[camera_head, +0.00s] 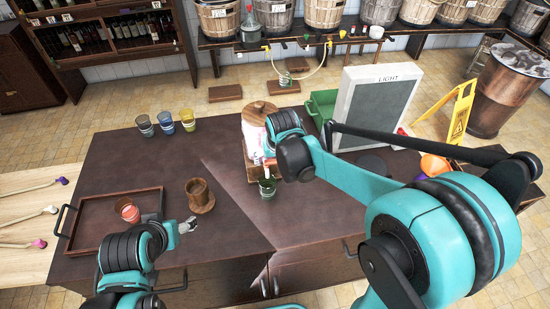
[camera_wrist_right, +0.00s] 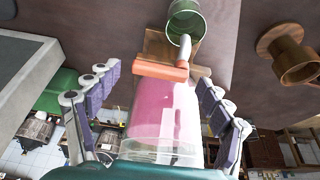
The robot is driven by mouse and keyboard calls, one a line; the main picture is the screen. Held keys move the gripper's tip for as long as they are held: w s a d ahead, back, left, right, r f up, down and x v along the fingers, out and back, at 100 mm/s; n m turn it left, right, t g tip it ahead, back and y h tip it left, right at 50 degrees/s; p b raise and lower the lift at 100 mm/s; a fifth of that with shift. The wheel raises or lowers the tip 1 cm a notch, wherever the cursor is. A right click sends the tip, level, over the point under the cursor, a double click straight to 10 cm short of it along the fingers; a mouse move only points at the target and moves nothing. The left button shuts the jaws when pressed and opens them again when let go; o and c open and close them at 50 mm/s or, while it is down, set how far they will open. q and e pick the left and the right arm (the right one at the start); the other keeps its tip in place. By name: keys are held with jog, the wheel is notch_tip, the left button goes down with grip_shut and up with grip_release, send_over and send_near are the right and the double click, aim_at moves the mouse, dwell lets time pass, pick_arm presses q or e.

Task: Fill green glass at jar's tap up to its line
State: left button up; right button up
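The jar (camera_head: 254,139), with a wooden lid, stands on a wooden stand and is partly hidden by my right arm. In the right wrist view the jar (camera_wrist_right: 165,115) shows pink contents, with a reddish bar (camera_wrist_right: 160,70) and a pale spout-like piece at its tap end. The green glass (camera_head: 267,187) stands in front of the stand; it also shows in the wrist view (camera_wrist_right: 187,22), by the pale piece. Its line and fill level cannot be made out. My right gripper (camera_wrist_right: 158,80) is open, fingers apart on either side of the tap area. My left gripper (camera_head: 187,226) is beside the wooden mug, its fingers unclear.
A wooden mug (camera_head: 199,196) stands on the counter. A tray (camera_head: 92,213) with a red glass (camera_head: 128,211) is at left. Yellow, blue and pale glasses (camera_head: 166,122) stand at the back left. A framed board (camera_head: 375,104) stands behind, right. Counter between tray and glasses is clear.

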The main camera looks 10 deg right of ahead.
jog(key=c, duration=0.9)
jog(key=shift+s+a+m+h, duration=0.1)
jog(key=shift+s+m+h, duration=0.2)
jog(key=shift+m, duration=0.65)
jog(key=shift+s+a+m+h, duration=0.15)
jog(key=shift+m+h, duration=0.25)
jog(key=shift+m, duration=0.55)
jog(key=o, duration=1.2)
jog(key=shift+c, duration=0.2)
jog(key=v, duration=1.2)
jog(key=shift+w, duration=0.1)
